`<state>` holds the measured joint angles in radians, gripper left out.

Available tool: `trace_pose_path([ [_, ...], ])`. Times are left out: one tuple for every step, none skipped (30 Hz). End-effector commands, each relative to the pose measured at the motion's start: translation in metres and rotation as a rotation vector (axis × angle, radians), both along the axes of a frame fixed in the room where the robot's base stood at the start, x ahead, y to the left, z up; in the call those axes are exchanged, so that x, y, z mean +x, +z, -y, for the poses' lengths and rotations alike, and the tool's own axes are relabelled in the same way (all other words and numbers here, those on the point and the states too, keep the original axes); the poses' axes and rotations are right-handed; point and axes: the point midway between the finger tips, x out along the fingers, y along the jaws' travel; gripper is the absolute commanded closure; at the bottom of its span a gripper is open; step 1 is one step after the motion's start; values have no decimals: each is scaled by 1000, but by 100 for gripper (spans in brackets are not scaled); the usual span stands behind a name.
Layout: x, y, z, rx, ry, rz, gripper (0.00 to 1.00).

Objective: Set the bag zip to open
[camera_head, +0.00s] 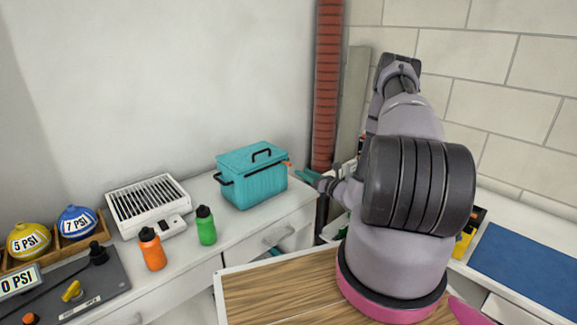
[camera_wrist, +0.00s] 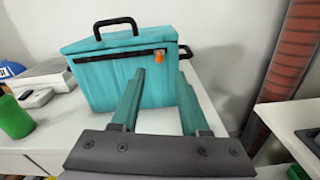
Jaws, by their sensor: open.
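The teal bag (camera_head: 252,178) stands upright on the white counter in the head view, with a black handle on its lid. It also fills the upper middle of the wrist view (camera_wrist: 110,88). A dark zip line (camera_wrist: 110,56) runs along its upper front, and the orange zip pull (camera_wrist: 160,56) sits near the line's right end. The pull also shows at the bag's right edge in the head view (camera_head: 287,163). My gripper (camera_wrist: 160,75) is open with teal fingers, in front of the bag and just below the pull, with nothing between the fingers.
A green bottle (camera_head: 205,225), an orange bottle (camera_head: 152,249) and a white grill-like device (camera_head: 148,205) stand left of the bag. A red-brown pipe (camera_head: 328,85) rises behind, to the right. The white counter (camera_wrist: 75,128) is clear in front of the bag.

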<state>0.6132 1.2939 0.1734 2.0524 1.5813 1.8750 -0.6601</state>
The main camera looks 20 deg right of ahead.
Motion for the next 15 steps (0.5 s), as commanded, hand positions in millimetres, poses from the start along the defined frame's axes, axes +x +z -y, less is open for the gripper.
trace_pose_path([
  [8, 1, -5, -1, 4, 3, 55],
  [13, 1, -8, 0, 4, 4, 55],
  [21, 1, -11, -2, 5, 4, 55],
  [26, 1, -13, -1, 5, 4, 55],
  [32, 1, -16, -2, 5, 4, 55],
  [39, 1, -19, 0, 5, 5, 55],
  [44, 1, -21, -2, 5, 4, 55],
  [49, 1, -23, -2, 6, 3, 55],
  [56, 1, -26, -1, 5, 3, 55],
  [60, 1, -28, -2, 5, 4, 55],
  [64, 1, -30, -2, 5, 3, 55],
  [69, 1, -32, -1, 4, 2, 55],
  [72, 1, -33, -1, 5, 3, 55],
  [75, 1, -35, -1, 5, 3, 55],
  [78, 1, -36, -2, 4, 2, 55],
])
